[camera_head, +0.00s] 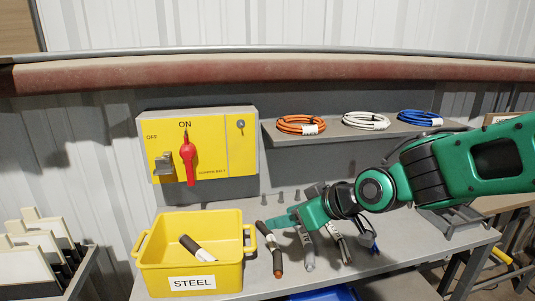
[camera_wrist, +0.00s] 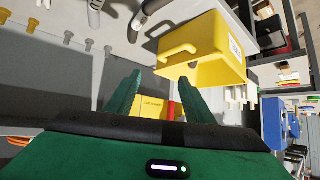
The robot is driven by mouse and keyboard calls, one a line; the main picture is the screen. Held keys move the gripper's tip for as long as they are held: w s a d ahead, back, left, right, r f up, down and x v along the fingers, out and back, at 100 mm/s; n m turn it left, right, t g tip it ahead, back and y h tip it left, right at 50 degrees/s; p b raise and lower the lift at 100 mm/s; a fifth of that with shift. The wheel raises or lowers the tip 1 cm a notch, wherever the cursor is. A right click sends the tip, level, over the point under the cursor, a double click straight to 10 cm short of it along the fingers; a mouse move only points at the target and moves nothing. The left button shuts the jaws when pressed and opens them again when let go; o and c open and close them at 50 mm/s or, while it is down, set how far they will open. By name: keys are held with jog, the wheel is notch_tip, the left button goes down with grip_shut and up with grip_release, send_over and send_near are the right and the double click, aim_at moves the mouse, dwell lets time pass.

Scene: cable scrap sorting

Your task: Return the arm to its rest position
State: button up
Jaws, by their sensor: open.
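My green arm reaches in from the right in the head view, with my gripper (camera_head: 284,220) low over the bench, pointing left toward the yellow bin (camera_head: 190,278). In the wrist view my gripper (camera_wrist: 160,80) has its two fingers apart with nothing between them. The bin, labelled STEEL, stands ahead of the fingers and also shows in the wrist view (camera_wrist: 205,45). A dark cable piece with a white band (camera_head: 197,248) lies inside it. In the head view the fingers overlap, and their exact gap to the bin is unclear.
Right of the bin lie a cable piece with an orange end (camera_head: 270,252), a grey piece (camera_head: 305,250) and more pieces partly behind my wrist. A yellow switch box (camera_head: 210,143) and a shelf (camera_head: 350,134) with cable coils are behind. Pale panels (camera_head: 35,245) stand left.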

jog(key=s+d+f+m+g+h, duration=0.1)
jog(key=s+d+f+m+h, duration=0.15)
jog(key=d, duration=0.65)
jog(key=s+d+f+m+g+h, duration=0.1)
jog(key=s+d+m+h, duration=0.15)
jog(key=d, duration=0.65)
jog(key=s+d+f+m+h, duration=0.1)
jog(key=s+d+m, duration=0.15)
jog(key=d, duration=0.65)
jog(key=s+d+m+g, duration=0.2)
jog(key=s+d+m, duration=0.2)
jog(key=s, duration=0.5)
jog(key=s+d+f+m+g+h, duration=0.1)
jog(key=s+d+m+g, duration=0.2)
jog(key=s+d, duration=0.3)
jog(key=s+m, duration=0.1)
jog(key=s, duration=0.1)
jog(key=shift+s+d, duration=0.35)
jog(key=shift+s, duration=0.05)
jog(key=shift+w+f, duration=0.25)
jog(key=shift+w, duration=0.4)
